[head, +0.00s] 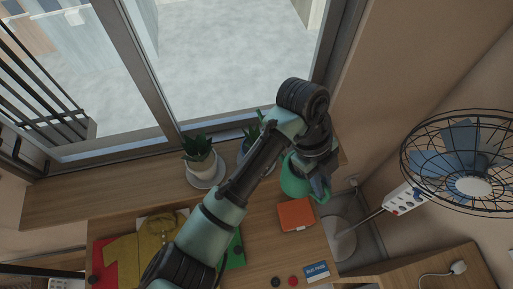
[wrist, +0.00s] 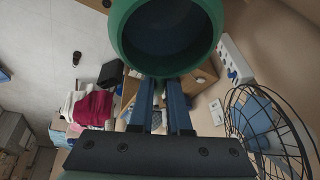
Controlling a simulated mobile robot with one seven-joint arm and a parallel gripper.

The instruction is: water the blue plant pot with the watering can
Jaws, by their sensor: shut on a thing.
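The green watering can (head: 294,178) is beside the end of my arm in the head view, near the right end of the window sill. My gripper (head: 320,187) is shut on it. In the wrist view the can's round, dark opening (wrist: 165,45) fills the top middle, with my two fingers (wrist: 162,88) just below it. A second potted plant (head: 251,134) stands on the sill to the left of the can. My arm covers much of it, and only a little of its dark, bluish pot (head: 242,156) shows.
A plant in a white pot (head: 200,167) stands on a saucer farther left on the sill. A caged fan (head: 470,160) stands at the right. An orange box (head: 297,214) and folded clothes (head: 152,240) lie on the desk below the sill.

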